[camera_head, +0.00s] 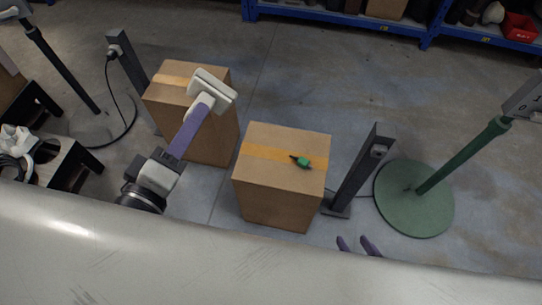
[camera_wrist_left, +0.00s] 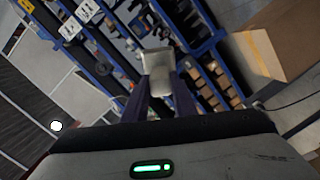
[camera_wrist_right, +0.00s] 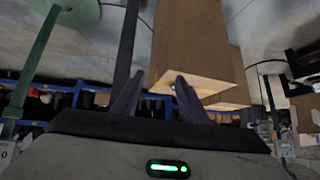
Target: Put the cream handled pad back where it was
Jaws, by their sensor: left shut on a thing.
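The cream handled pad (camera_head: 213,85) is held in the air by my left gripper (camera_head: 190,125), in front of and over the left cardboard box in the head view. The pad also shows in the left wrist view (camera_wrist_left: 158,62), with its handle between the purple fingers of my left gripper (camera_wrist_left: 160,100). My left gripper is shut on the handle. My right gripper (camera_head: 358,246) is at the lower edge of the head view, empty, with its fingers apart. In the right wrist view my right gripper (camera_wrist_right: 158,95) shows the same two spread fingers with nothing between them.
The left cardboard box (camera_head: 215,150) and the right cardboard box (camera_head: 275,205) stand on the floor. A small green object (camera_head: 304,162) lies on the right box. Blue shelves (camera_head: 340,16) line the back.

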